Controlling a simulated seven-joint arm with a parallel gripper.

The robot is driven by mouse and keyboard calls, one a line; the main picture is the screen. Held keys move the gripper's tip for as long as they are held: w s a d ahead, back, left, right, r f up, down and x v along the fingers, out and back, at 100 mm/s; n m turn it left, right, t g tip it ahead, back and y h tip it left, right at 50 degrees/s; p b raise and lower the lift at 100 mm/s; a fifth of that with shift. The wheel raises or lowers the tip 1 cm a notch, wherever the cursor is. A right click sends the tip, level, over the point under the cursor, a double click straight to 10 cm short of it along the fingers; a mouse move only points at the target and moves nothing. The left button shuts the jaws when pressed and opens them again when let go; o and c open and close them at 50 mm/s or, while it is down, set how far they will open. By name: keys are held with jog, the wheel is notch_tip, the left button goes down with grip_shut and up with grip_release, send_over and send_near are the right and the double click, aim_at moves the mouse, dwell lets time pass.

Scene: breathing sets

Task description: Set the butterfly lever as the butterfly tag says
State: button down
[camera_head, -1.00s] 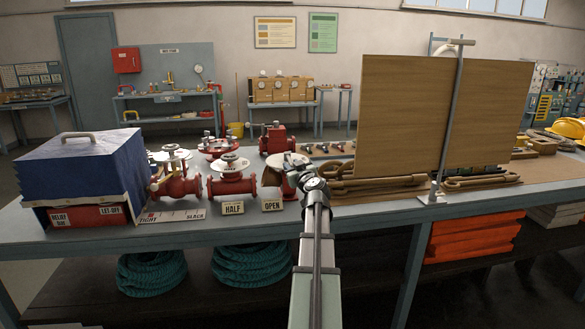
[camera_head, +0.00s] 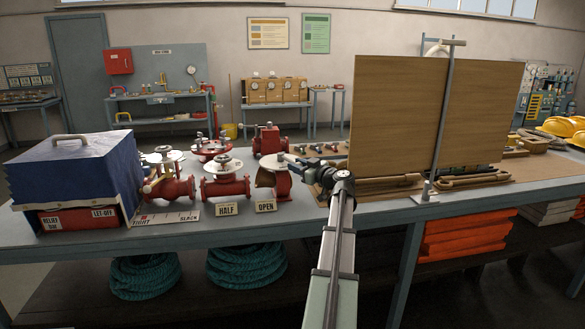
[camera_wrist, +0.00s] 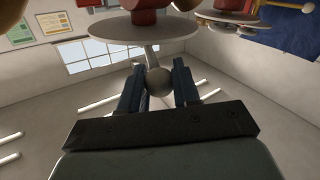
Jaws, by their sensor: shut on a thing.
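A red valve (camera_head: 273,182) with a pale round plate on top stands on the bench behind the OPEN tag (camera_head: 265,206). In the wrist view its pale plate (camera_wrist: 145,27) shows with a grey ball knob (camera_wrist: 157,82) next to it. My gripper (camera_wrist: 158,86) is shut on this knob, one dark finger on each side. In the head view my gripper (camera_head: 306,173) is at the right side of the valve. A second red valve (camera_head: 226,187) with a plate stands left, behind the HALF tag (camera_head: 226,210). My gripper hides most of the lever.
A blue box (camera_head: 80,175) over a red base and a TIGHT–SLACK scale (camera_head: 165,217) are at the left. A tall wooden board (camera_head: 400,115) with a grey post (camera_head: 443,120) stands close on the right. Small fittings lie behind the valves.

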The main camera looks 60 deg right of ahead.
jog(key=shift+s+d+n+y, duration=0.25)
jog(key=shift+d+n+y, duration=0.65)
jog(key=shift+y, duration=0.4)
jog(key=c, duration=0.8)
grip_release()
jog(key=s, duration=0.9)
jog(key=s+a, duration=0.1)
jog(key=s, duration=0.4)
jog(key=shift+w, duration=0.1)
